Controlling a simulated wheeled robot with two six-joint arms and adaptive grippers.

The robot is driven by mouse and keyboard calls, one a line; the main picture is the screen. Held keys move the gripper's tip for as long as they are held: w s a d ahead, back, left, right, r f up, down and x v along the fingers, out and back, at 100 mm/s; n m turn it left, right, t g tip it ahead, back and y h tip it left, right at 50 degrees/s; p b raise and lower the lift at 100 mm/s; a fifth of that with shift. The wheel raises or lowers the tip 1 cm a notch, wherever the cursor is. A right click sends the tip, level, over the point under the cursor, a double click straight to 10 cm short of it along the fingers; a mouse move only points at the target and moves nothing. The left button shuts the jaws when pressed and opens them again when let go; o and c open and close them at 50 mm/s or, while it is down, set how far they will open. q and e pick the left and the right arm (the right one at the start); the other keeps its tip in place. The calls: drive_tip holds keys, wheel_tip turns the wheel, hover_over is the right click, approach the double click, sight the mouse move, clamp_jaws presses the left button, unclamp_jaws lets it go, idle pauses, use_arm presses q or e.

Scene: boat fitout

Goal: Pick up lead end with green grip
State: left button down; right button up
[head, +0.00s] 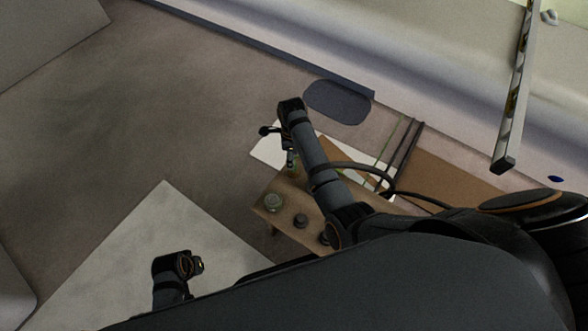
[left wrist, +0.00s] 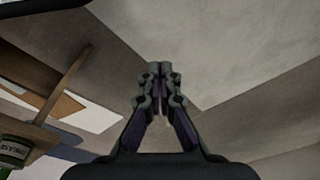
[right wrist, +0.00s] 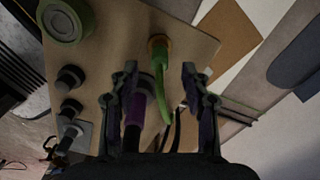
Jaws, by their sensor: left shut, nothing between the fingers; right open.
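The lead end with the green grip (right wrist: 163,85) shows in the right wrist view, standing over the wooden bench top with an orange-brown part at its far end. My right gripper (right wrist: 160,75) is open, with the green grip between its spread fingers in the picture; I cannot tell whether it touches either one. A purple grip (right wrist: 136,108) lies close beside the left finger. In the head view my right gripper (head: 290,155) hangs over the bench, with the green grip too small to make out surely. My left gripper (left wrist: 160,78) is shut and empty, away from the bench.
Dark cables run near the right gripper. A brown board (head: 440,180) lies beside the bench.

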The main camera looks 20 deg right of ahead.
drive_tip(key=shift+f, duration=0.25)
wheel_tip(320, 180, down, 5)
drive_tip(key=b, duration=0.2)
drive_tip(key=shift+b, duration=0.3)
drive_tip(key=shift+f, duration=0.1)
use_arm(q)
wheel_tip(320, 180, up, 9)
drive_tip(key=d, duration=0.2)
drive_tip(key=shift+s, duration=0.15)
use_arm(e)
clamp_jaws()
